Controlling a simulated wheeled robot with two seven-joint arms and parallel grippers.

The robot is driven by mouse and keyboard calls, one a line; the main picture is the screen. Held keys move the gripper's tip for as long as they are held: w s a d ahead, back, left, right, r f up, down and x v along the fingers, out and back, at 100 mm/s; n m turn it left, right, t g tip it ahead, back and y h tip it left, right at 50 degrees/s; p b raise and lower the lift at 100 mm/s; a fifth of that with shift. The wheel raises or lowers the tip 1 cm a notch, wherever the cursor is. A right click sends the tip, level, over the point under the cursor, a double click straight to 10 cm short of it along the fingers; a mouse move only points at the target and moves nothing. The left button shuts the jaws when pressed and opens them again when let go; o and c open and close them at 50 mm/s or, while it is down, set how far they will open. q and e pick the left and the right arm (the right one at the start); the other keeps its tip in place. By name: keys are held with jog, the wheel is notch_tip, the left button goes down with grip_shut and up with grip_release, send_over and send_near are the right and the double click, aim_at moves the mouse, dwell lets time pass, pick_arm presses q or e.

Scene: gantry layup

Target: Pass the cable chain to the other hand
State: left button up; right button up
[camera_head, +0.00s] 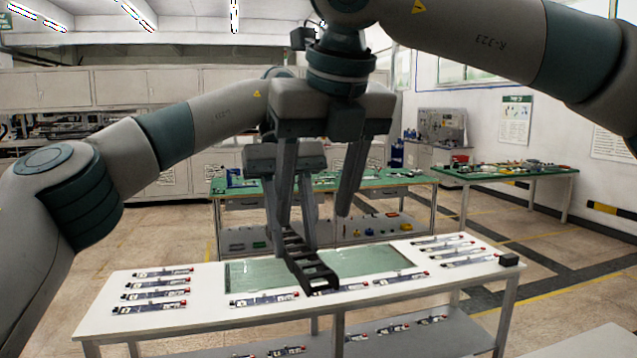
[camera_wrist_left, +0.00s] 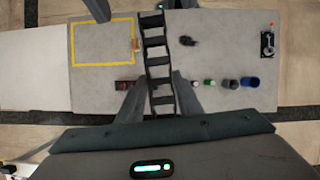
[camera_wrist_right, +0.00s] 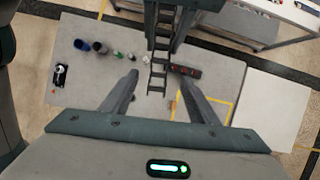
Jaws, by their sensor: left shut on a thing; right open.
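The cable chain (camera_head: 308,266) is a black ladder-like strip. My left gripper (camera_head: 293,228) is shut on it, and the chain hangs down at a tilt from its fingers. In the left wrist view the chain (camera_wrist_left: 155,45) runs between the left fingers (camera_wrist_left: 158,82) toward the top of the picture. In the right wrist view the chain (camera_wrist_right: 158,68) shows between the open right fingers (camera_wrist_right: 159,80); I see no contact. The left fingers show at the top there.
A white table (camera_head: 200,328) with a green mat (camera_head: 370,262) and several small labelled parts stands below. The wrist views show a pale surface with a yellow outline (camera_wrist_left: 103,17) and several small bottles (camera_wrist_left: 228,84). A green-topped bench (camera_head: 395,180) stands behind.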

aim_at(306, 257)
jog(key=x, duration=0.9)
jog(key=shift+w+f, duration=0.1)
jog(key=shift+f, duration=0.05)
jog(key=c, duration=1.2)
pick_arm(q)
jog(key=o, duration=1.2)
jog(key=shift+a, duration=0.1)
